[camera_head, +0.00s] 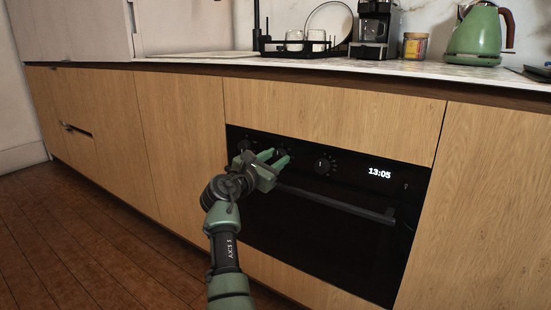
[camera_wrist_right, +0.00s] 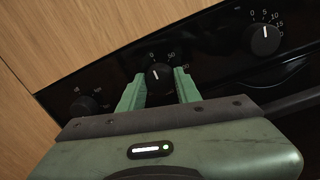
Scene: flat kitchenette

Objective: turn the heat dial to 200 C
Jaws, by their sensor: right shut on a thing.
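The black oven (camera_head: 310,220) is set into the wooden cabinet front. Its heat dial (camera_wrist_right: 158,76), the middle one of three knobs, has white markings including 0 and 50, and a pale pointer line that points nearly straight up. The rest of its scale is hidden by my gripper. My right gripper (camera_head: 277,158) is at the oven's control panel. In the right wrist view its two green fingers (camera_wrist_right: 160,88) stand on either side of the heat dial, shut on it. My left gripper is in neither view.
A left knob (camera_wrist_right: 85,106) and a right knob (camera_wrist_right: 265,38) flank the heat dial. The oven handle (camera_head: 335,203) runs below the panel. A green kettle (camera_head: 476,35), a coffee maker (camera_head: 372,28) and a dish rack stand on the counter.

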